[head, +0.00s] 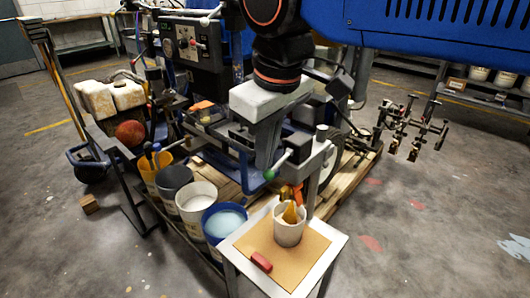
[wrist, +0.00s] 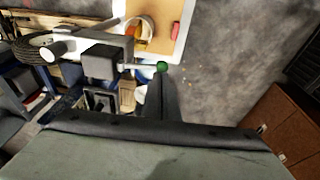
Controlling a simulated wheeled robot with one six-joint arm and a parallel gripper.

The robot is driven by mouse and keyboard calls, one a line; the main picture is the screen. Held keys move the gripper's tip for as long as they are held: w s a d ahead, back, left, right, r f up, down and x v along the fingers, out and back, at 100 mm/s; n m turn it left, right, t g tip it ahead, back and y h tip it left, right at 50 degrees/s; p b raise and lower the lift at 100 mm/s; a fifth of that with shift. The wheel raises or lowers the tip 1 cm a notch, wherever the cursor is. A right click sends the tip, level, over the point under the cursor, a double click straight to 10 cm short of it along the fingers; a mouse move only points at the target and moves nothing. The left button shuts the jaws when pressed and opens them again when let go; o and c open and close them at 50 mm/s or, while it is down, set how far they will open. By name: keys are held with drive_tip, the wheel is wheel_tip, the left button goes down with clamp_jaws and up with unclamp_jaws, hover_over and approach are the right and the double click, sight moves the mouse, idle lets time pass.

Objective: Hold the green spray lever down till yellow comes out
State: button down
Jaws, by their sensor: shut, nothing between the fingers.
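The green ball end (head: 269,174) of the spray lever shows just below my gripper (head: 267,162). The lever's pale rod (head: 281,160) runs from it up to the grey post. In the wrist view, the green ball (wrist: 162,66) is at the tip of my shut gripper (wrist: 160,82); I cannot tell if they touch. My gripper is empty. A white cup (head: 288,234) stands below on a small table, with an orange-yellow shape (head: 290,213) at its mouth. I cannot tell whether that shape is paint or a part. The spray nozzle is not clearly visible.
The small table (head: 335,241) has a tan board and a red block (head: 261,262). Several buckets, one blue-rimmed (head: 224,222), stand left of it. The striper machine (head: 192,42) is behind. Open floor (head: 420,235) lies to the right.

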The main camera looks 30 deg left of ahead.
drive_tip(key=shift+w, duration=0.15)
drive_tip(key=shift+w+d+r, duration=0.2)
drive_tip(key=shift+w+r, duration=0.1)
drive_tip(key=shift+w, duration=0.25)
idle(0.4)
drive_tip(key=v, duration=1.7)
drive_tip(key=shift+r, duration=0.25)
